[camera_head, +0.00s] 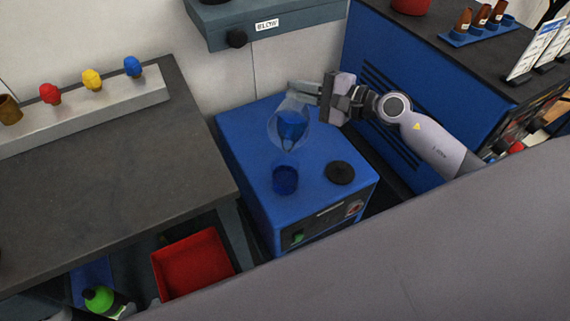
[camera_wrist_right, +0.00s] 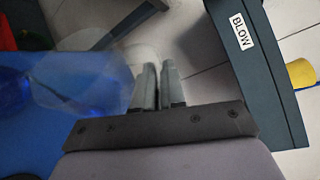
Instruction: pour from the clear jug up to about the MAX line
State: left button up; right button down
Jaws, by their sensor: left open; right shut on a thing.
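The clear jug (camera_head: 277,118) holds blue liquid and hangs tilted above the blue unit, its narrow end pointing down. My right gripper (camera_head: 318,92) is shut on the jug's upper right side, likely its handle. In the right wrist view the jug (camera_wrist_right: 85,82) is a see-through shape left of the right gripper's fingers (camera_wrist_right: 157,75). Below the jug, a round dark-blue vessel or filler opening (camera_head: 285,180) is on the unit's top. I cannot make out a MAX line, the level inside or a stream. My left gripper is not in view.
The blue unit (camera_head: 245,150) carries a black round cap (camera_head: 339,173) right of the opening. A grey workbench (camera_head: 110,190) stands left, with a red bin (camera_head: 190,268) below. A shelf marked BLOW (camera_head: 285,28) is behind; a taller blue cabinet (camera_head: 400,60) stands right.

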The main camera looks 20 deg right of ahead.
dwell(0.7)
jog(key=shift+r, duration=0.2)
jog(key=shift+w+d+r+m+p, duration=0.4)
jog(key=shift+w+r+m+p, duration=0.15)
jog(key=shift+p, duration=0.5)
jog(key=shift+w+d+f+m+g+b, duration=0.3)
jog(key=shift+f+m, duration=0.1)
jog(key=shift+f, duration=0.15)
jog(key=shift+w+d+f+m+g+b, duration=0.15)
jog(key=shift+w+f+m+g+b, duration=0.15)
jog(key=shift+f, duration=0.2)
jog(key=shift+w+d+m+g+p, duration=0.15)
jog(key=shift+w+m+g+p, duration=0.2)
jog(key=shift+m, duration=0.3)
jog(key=shift+f+b, duration=0.45)
jog(key=shift+f, duration=0.05)
jog(key=shift+w+d+f+m+g, duration=0.1)
jog(key=shift+f+m+g, duration=0.15)
jog(key=shift+f+m, duration=0.15)
jog(key=shift+r, duration=0.15)
